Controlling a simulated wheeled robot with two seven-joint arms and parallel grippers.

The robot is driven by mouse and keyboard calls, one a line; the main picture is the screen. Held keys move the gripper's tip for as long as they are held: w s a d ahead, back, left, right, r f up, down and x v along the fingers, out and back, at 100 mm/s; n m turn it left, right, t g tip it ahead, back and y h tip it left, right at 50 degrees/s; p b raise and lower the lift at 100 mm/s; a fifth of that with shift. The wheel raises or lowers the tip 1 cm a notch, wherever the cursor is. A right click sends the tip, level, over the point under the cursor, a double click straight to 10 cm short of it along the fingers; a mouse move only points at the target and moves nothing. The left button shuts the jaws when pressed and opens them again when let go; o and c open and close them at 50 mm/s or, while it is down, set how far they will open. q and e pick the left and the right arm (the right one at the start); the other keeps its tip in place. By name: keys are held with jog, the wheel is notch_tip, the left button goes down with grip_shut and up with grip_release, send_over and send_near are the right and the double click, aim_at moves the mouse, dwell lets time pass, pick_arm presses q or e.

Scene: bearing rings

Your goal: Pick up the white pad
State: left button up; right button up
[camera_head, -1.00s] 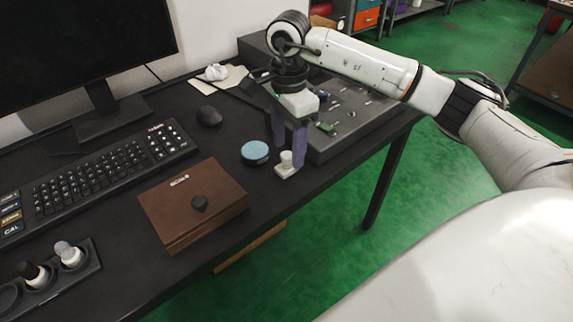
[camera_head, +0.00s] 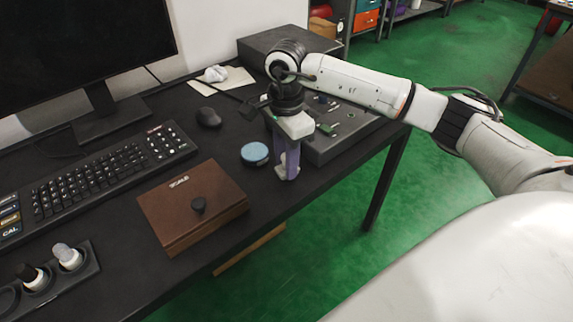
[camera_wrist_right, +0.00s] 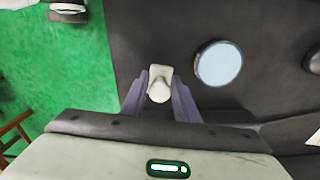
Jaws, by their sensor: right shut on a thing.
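The white pad (camera_head: 281,169), a small white base with a rounded knob, stands on the black desk near its front edge. In the right wrist view the white pad (camera_wrist_right: 159,87) shows between the fingertips. My right gripper (camera_head: 287,172) points down with its purple fingers shut on the pad's knob; the fingers also show in the right wrist view (camera_wrist_right: 160,96). The fingers hide part of the pad in the head view. I cannot tell whether the pad still touches the desk. My left gripper is out of view.
A round blue-topped disc (camera_head: 255,153) lies close to the left of the pad. A grey panel box (camera_head: 325,150) stands just right of the gripper. The keyboard (camera_head: 90,184) and mouse (camera_head: 208,116) lie left.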

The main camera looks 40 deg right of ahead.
notch_tip(320, 180, up, 10)
jog(key=shift+p, duration=0.4)
